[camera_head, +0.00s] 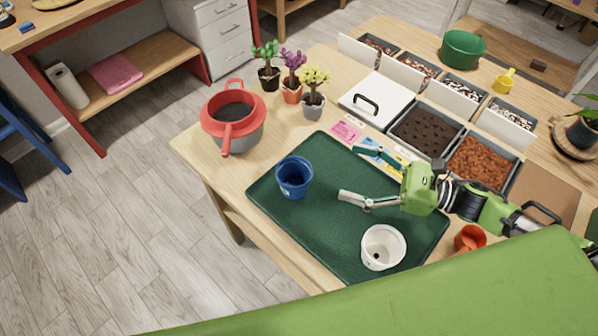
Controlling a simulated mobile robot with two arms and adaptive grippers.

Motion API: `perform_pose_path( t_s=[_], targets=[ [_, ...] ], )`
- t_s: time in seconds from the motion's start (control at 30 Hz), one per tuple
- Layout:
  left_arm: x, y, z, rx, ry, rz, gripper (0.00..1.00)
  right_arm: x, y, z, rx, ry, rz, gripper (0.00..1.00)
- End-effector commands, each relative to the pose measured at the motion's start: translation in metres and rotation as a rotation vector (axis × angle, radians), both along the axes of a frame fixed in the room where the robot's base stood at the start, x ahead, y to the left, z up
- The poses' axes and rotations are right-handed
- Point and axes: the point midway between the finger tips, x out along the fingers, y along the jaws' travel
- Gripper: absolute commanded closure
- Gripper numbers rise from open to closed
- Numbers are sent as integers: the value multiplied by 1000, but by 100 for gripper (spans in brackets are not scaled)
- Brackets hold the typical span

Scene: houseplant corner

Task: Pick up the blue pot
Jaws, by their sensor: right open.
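The blue pot (294,178) stands upright on the dark green mat (330,238), towards its left end. It looks empty. My right gripper (352,172) comes in from the right above the mat. Its jaws are spread wide, one finger near the mat's middle and the other towards its back edge. It is open and empty, to the right of the blue pot and apart from it. My left gripper does not show.
A white pot (383,247) stands on the mat in front of my right gripper. A grey and red bucket (233,122) is left of the mat. Small potted plants (313,93) stand behind. Soil bins (425,130) fill the right back. An orange pot (469,238) is at the right.

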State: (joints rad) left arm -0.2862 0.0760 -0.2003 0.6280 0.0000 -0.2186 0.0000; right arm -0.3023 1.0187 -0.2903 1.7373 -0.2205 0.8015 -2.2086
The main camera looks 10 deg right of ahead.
Motion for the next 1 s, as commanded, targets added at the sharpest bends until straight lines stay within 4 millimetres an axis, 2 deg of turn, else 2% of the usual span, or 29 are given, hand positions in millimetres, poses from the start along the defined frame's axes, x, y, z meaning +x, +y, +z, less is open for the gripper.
perform_pose_path(
  t_s=[0.03, 0.13, 0.33, 0.43, 0.63, 1.0],
  targets=[
    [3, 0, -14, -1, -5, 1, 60, 0, 0, -14, 1, 1, 1, 20],
    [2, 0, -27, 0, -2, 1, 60, 0, 0, -27, 1, 1, 1, 20],
    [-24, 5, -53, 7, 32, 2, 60, 0, 0, -51, 0, 0, 0, 20],
    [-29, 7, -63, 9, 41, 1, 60, 0, 0, -61, 0, 0, 0, 20],
    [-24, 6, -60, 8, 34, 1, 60, 7, 12, -60, 2, -2, 0, 20],
    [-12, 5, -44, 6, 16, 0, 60, 41, 66, -59, 3, -2, -1, 20]
  ],
)
